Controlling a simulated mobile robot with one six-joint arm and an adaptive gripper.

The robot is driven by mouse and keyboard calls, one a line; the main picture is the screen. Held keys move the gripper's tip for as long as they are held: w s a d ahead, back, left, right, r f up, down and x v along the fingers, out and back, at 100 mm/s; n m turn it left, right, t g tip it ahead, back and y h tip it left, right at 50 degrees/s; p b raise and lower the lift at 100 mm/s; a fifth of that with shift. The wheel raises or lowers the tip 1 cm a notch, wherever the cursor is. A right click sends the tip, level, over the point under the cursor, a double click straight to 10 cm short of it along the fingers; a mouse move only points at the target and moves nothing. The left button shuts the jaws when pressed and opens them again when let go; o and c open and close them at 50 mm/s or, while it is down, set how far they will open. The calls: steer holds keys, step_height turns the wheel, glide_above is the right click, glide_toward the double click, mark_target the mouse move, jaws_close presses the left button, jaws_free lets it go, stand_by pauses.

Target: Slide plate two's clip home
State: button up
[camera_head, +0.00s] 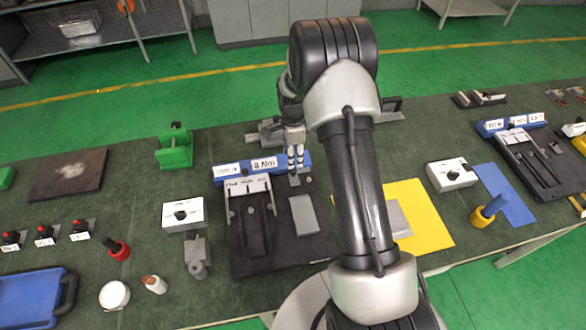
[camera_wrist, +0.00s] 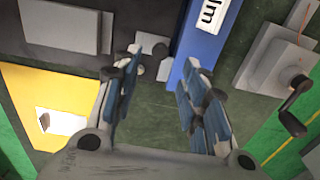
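A black plate (camera_head: 245,247) with a white labelled strip and a dark elongated part lies centre-left in the head view. A similar black plate (camera_head: 522,170) lies at the right; I cannot read which is plate two. My gripper (camera_head: 296,160) points down by the blue labelled bar (camera_head: 233,171) behind the first plate. In the wrist view my gripper (camera_wrist: 163,92) is open, with green mat between its blue-padded fingers. A small grey piece with round knobs (camera_wrist: 150,62) shows just beyond the fingertips, apparently untouched. I cannot tell whether it is the clip.
A grey crank device (camera_wrist: 278,65) stands beyond the blue bar. White switch boxes (camera_head: 183,214) (camera_head: 451,174) flank the area. A yellow sheet (camera_head: 427,230) lies right of my arm.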

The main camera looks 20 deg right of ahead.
mark_target(293, 170)
step_height(293, 170, down, 8)
steer(key=shift+r+b, duration=0.25)
steer(key=shift+b, duration=0.1)
steer(key=shift+c, duration=0.4)
jaws_close()
stand_by(0.3)
